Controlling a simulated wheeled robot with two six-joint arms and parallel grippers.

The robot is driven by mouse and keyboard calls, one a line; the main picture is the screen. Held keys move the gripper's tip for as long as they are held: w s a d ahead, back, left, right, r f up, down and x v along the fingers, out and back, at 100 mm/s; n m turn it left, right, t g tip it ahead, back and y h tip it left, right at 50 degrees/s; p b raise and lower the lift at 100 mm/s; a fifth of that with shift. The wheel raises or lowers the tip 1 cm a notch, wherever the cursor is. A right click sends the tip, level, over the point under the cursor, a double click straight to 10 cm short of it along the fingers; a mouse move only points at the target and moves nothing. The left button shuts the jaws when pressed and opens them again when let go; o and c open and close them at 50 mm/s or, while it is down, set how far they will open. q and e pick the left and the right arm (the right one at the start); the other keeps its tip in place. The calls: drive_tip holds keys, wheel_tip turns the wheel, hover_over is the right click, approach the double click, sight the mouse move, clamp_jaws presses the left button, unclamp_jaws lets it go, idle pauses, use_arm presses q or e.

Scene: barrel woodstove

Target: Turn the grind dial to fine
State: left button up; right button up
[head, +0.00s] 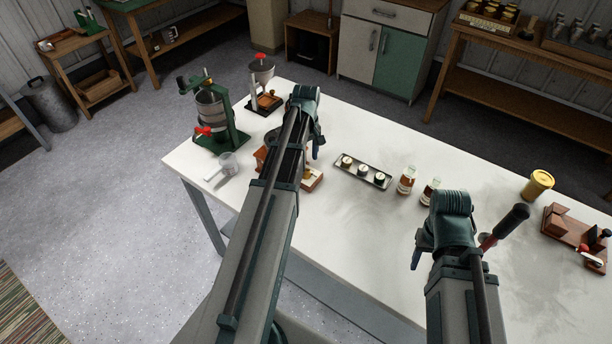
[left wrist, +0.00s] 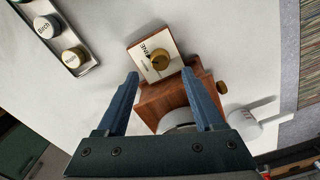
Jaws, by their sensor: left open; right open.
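The grinder is a wooden box (left wrist: 170,98) with a cream plate (left wrist: 171,74) on one end, partly hidden under my left arm in the head view (head: 312,180). A round brass dial (left wrist: 160,59) sits on the plate, beside lettering that seems to read "FINE". Its exact setting is too small to read. My left gripper (left wrist: 160,74) is open above the grinder, its fingers on either side of the box in the left wrist view, with nothing held. The dial lies just beyond the fingertips, apart from them. My right gripper (head: 417,256) is open and empty over the table's right part.
A tray (head: 376,180) with several round tins, two bottles (head: 406,182) and a yellow tin (head: 537,184) stand right of the grinder. A green press (head: 213,118), a red-knobbed mill (head: 262,75) and a white scoop (head: 226,165) stand left. A black-handled tool (head: 513,222) is beside my right arm.

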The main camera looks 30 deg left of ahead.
sight(306, 171)
use_arm(q)
wheel_tip(306, 171, down, 5)
drive_tip(key=b, duration=0.4)
drive_tip(key=shift+f, duration=0.2)
use_arm(e)
wheel_tip(306, 171, down, 5)
drive_tip(key=shift+f, duration=0.2)
use_arm(q)
drive_tip(key=shift+c, duration=0.3)
clamp_jaws()
